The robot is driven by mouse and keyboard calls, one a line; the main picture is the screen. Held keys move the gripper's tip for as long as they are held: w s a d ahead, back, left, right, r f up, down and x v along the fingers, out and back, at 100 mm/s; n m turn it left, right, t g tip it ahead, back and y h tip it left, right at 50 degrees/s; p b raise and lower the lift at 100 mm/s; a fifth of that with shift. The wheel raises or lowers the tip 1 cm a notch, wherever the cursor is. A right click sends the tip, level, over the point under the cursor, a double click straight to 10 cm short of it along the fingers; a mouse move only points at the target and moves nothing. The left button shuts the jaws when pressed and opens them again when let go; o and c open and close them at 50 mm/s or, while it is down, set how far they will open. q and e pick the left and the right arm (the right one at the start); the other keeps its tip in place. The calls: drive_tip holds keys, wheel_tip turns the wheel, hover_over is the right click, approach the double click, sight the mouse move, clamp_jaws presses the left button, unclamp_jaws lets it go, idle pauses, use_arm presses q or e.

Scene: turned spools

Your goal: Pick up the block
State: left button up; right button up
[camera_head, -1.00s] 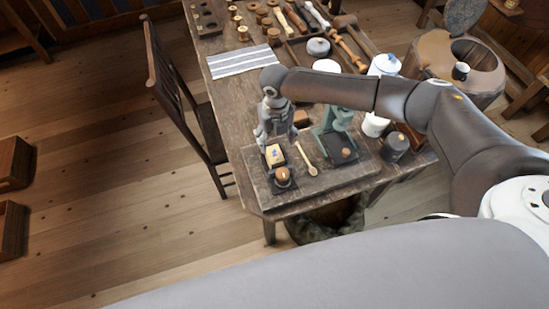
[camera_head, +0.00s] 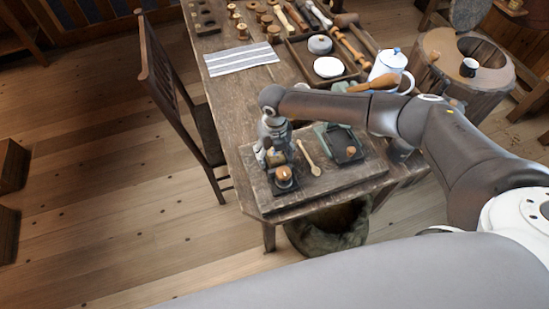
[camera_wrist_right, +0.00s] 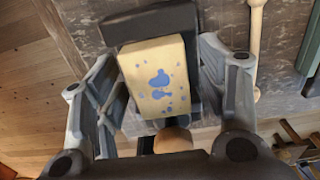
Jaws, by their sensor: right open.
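The block is pale yellow with blue spots on its face. In the right wrist view the block (camera_wrist_right: 158,78) lies on a dark pad (camera_wrist_right: 150,28) between my right gripper's two fingers. In the head view the right gripper (camera_head: 273,150) is down over the block, which it mostly covers. In the right wrist view the right gripper (camera_wrist_right: 160,72) is open, one finger on each side of the block; I cannot tell whether either touches it. My left gripper is in neither view.
A round wooden knob on a dark base (camera_head: 284,176) stands just in front of the gripper. A wooden spoon (camera_head: 309,158) and a green stand (camera_head: 342,143) are to the right. A striped cloth (camera_head: 241,58) lies farther back. A chair (camera_head: 180,90) stands left of the table.

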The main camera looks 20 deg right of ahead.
drive_tip(key=shift+r, duration=0.1)
drive_tip(key=c, duration=1.1)
drive_tip(key=shift+c, duration=0.2)
